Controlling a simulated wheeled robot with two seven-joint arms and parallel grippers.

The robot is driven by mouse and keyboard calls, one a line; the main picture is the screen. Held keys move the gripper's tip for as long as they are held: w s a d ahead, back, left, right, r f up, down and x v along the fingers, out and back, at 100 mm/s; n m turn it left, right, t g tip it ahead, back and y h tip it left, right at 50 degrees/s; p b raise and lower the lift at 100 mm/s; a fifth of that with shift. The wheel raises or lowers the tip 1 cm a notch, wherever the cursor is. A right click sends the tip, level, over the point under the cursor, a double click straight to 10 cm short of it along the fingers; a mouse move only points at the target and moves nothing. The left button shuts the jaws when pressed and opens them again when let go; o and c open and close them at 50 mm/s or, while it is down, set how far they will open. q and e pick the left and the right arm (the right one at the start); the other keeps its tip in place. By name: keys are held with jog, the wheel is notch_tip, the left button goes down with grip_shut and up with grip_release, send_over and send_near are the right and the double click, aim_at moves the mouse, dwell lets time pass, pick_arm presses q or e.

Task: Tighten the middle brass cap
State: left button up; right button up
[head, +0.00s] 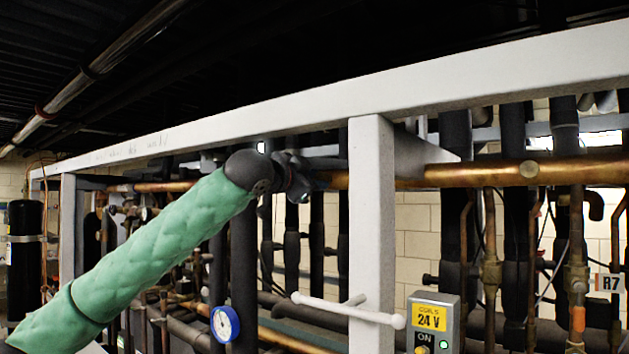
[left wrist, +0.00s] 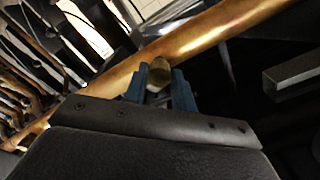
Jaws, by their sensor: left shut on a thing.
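A long copper pipe (head: 455,175) runs sideways behind the pale frame. My left arm, in a green quilted sleeve, reaches up to it, and my left gripper (head: 303,184) is at the pipe, left of the frame's upright. In the left wrist view the blue fingers (left wrist: 160,88) are shut on a brass cap (left wrist: 160,71) at the copper pipe (left wrist: 205,35). In the head view this cap is hidden by the gripper. Another round brass cap (head: 529,170) sits on the pipe farther right, with nothing touching it. My right gripper is not in view.
The pale frame's top beam (head: 300,115) passes above the gripper, and its upright (head: 371,220) stands just to the right. Dark pipes crowd behind.

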pick_arm(q)
jog(key=m, duration=0.2)
jog(key=shift+r+m, duration=0.1)
jog(key=shift+m, duration=0.3)
jog(key=m+p, duration=0.1)
jog(key=m, duration=0.1)
jog(key=shift+m, duration=0.8)
jog(key=m+p, duration=0.1)
jog(key=m, duration=0.1)
jog(key=shift+r+m, duration=0.1)
jog(key=shift+m, duration=0.3)
jog(key=shift+m+p, duration=0.5)
jog(key=shift+m, duration=0.4)
jog(key=m+p, duration=0.1)
jog(key=m, duration=0.2)
jog(key=shift+f+m, duration=0.2)
jog(key=shift+m, duration=1.8)
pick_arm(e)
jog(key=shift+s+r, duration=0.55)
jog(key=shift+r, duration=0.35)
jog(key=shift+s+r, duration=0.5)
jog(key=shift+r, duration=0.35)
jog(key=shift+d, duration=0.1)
